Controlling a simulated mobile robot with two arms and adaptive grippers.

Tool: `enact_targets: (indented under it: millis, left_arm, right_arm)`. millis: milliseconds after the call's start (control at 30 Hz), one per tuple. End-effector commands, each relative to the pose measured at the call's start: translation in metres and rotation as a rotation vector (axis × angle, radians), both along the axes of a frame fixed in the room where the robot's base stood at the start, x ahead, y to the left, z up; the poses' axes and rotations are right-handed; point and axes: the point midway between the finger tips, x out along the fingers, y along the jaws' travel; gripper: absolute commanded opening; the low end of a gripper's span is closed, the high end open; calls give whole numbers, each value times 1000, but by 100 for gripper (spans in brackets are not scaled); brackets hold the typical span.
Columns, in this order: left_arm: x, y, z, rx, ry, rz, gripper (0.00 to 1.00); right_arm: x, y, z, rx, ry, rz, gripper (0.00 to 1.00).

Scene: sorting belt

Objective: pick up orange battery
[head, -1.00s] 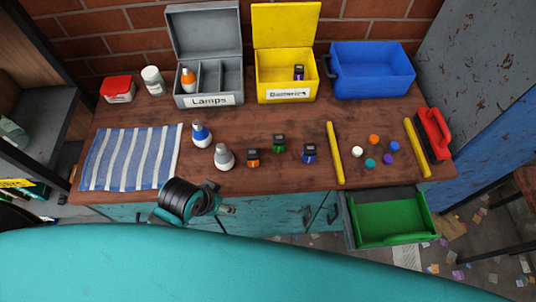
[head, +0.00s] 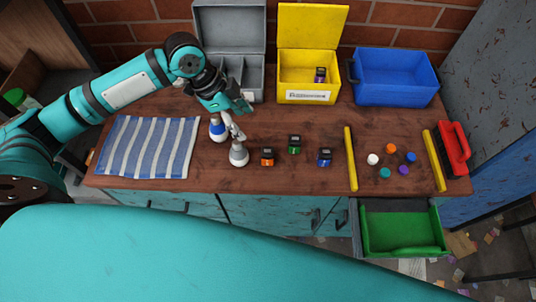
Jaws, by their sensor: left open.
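The orange battery (head: 267,157), a small block with a dark top, stands on the wooden table. A green battery (head: 294,145) and a blue battery (head: 325,158) stand to its right. A purple battery (head: 320,75) is in the yellow box (head: 309,97). My left gripper (head: 242,120) is open, up and left of the orange battery and apart from it. In the picture it overlaps the area of the blue lamp (head: 217,128) and the grey lamp (head: 238,154); I cannot tell whether it touches them. My right gripper is not in view.
A grey box (head: 255,65) and a blue bin (head: 396,91) stand at the back. A striped cloth (head: 147,147) lies left. Coloured discs lie between two yellow bars (head: 350,160). A red brush (head: 454,148) is far right. A green drawer (head: 402,250) is open in front.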

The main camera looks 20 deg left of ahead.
Motion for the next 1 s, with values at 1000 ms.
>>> enact_targets:
  millis: [1000]
  left_arm:
    - [7, -59, -135, -2, 6, -3, 62]
  right_arm:
    - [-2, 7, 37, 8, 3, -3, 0]
